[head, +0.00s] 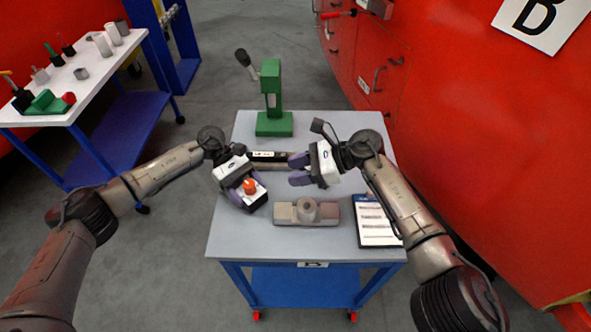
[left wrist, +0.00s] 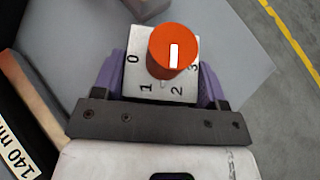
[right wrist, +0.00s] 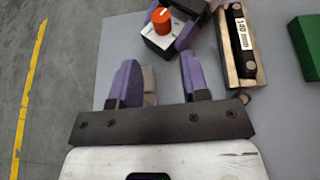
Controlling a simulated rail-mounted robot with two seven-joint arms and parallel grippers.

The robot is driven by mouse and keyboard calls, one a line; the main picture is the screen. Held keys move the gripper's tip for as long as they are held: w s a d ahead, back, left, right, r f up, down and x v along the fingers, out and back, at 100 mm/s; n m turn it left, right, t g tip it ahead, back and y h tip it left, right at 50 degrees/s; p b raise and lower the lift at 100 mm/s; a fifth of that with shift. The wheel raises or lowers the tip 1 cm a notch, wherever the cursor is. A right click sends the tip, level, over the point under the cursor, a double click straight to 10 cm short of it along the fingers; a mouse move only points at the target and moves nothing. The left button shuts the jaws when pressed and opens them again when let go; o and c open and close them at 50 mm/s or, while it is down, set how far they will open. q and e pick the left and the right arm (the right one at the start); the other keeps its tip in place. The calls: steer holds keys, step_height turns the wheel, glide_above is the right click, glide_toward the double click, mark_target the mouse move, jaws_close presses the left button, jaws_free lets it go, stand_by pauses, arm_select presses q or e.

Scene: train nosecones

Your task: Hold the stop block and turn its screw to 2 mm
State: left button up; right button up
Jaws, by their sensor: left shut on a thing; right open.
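The stop block (left wrist: 140,95) is a white-topped block with an orange screw knob (left wrist: 172,55) and a dial marked 0 to 3. A white line on the knob runs up and down the picture; I cannot tell which mark it indicates. My left gripper (left wrist: 162,80) is shut on the block, a finger on each side. In the head view the stop block (head: 257,198) is near the table's left side, knob up. My right gripper (head: 300,170) is open and empty, to the right of the block. Its fingers (right wrist: 157,80) are apart from the knob (right wrist: 161,18).
A bar labelled 140 mm (head: 268,158) lies behind the grippers on the grey table (head: 235,235). A grey block with a round boss (head: 306,212) stands in front, a clipboard (head: 377,222) at right, a green press (head: 273,120) at the back. A red body (head: 480,150) borders the right.

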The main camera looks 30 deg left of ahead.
mark_target(250, 185)
steer(key=f+m+t, duration=0.1)
steer(key=s+f+m+t, duration=0.1)
steer(key=t, duration=0.1)
steer(key=f+m+t+h, duration=0.1)
steer(key=m, duration=0.1)
steer(key=shift+s+d+t, duration=0.25)
steer(key=shift+d+t, duration=0.05)
steer(key=shift+s+m+t, duration=0.35)
steer(key=shift+m+t, duration=0.15)
steer(key=s+y, duration=0.1)
steer(key=s+r+m+t, duration=0.1)
steer(key=s, duration=0.1)
steer(key=s+r+m+t+y, duration=0.1)
steer(key=shift+s+d+r+y, duration=0.25)
steer(key=shift+s+d+y, duration=0.05)
steer(key=shift+s, duration=0.05)
steer(key=shift+s+a, duration=0.15)
steer(key=shift+a, duration=0.05)
steer(key=x, duration=1.1)
steer(key=shift+a, duration=0.25)
